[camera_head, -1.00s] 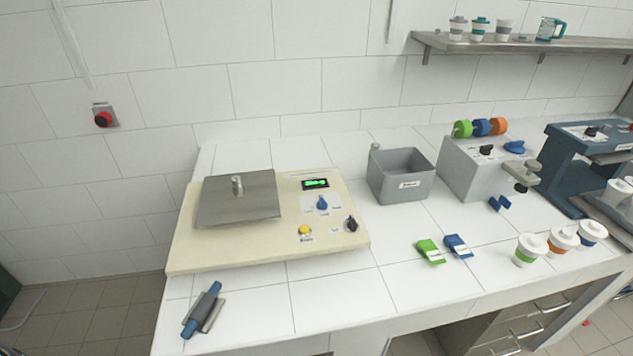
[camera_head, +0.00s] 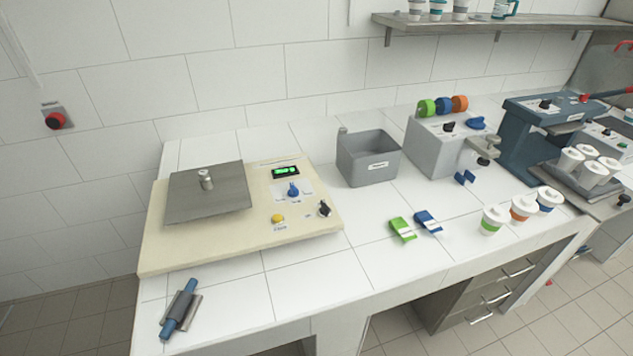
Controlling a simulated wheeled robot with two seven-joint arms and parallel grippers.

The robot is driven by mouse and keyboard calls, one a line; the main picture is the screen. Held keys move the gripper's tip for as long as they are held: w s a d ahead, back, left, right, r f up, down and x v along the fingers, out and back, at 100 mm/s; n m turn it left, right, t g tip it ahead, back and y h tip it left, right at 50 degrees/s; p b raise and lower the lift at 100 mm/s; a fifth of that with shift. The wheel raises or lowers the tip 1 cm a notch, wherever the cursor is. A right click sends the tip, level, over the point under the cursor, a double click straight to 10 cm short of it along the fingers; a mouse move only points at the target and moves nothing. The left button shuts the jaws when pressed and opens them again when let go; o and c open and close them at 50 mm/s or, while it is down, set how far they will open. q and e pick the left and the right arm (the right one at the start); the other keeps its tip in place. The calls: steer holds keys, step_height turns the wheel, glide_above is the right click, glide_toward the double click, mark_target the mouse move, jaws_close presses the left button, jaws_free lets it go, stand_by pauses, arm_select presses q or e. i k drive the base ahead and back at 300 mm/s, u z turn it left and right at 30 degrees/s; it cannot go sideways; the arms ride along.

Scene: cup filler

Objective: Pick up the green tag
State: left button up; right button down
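The green tag (camera_head: 402,229) lies flat on the white tiled counter, near its front edge, with a white label on its near part. A blue tag (camera_head: 428,222) lies just to its right, close beside it. Neither of my grippers shows in the head view, so I cannot see their state or where they are.
A cream panel device (camera_head: 240,220) with a metal plate stands left, a grey bin (camera_head: 368,160) behind the tags. Three lidded cups (camera_head: 493,219) stand to the right. A blue-handled tool (camera_head: 180,310) lies front left. The counter (camera_head: 350,270) before the tags is clear.

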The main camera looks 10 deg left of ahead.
mark_target(398, 226)
steer(key=z, duration=2.35)
steer(key=i, duration=2.8)
steer(key=u, duration=3.25)
